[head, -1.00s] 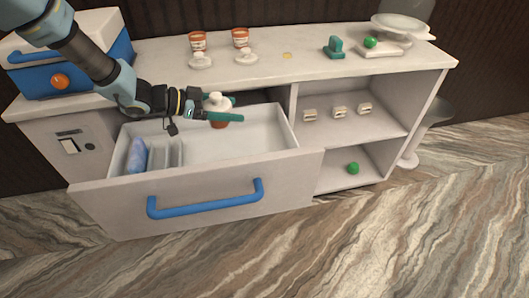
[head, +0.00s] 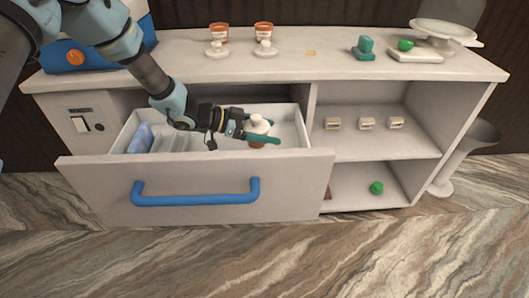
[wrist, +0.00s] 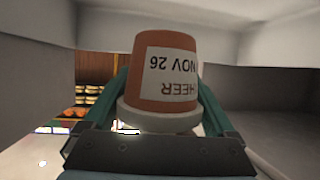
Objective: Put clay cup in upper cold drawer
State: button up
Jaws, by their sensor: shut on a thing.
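The clay cup (head: 257,142) is terracotta with a white knobbed lid and a white label. My gripper (head: 262,132) is shut on it, with a green finger on each side. The drawer has a blue handle (head: 195,198).
A blue bag (head: 140,138) and dividers lie at the drawer's left. Two similar cups (head: 219,33) (head: 263,32) and two white lids (head: 216,50) (head: 265,50) stand on the counter. Small labelled blocks (head: 366,123) and a green ball (head: 376,187) are on the right shelves.

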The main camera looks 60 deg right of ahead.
jog(key=shift+f, duration=3.45)
jog(key=shift+f, duration=0.15)
jog(key=o, duration=1.2)
jog(key=shift+r+p, duration=0.3)
jog(key=shift+p, duration=0.05)
jog(key=b+v, duration=0.1)
jog(key=v, duration=1.1)
jog(key=shift+f, duration=0.2)
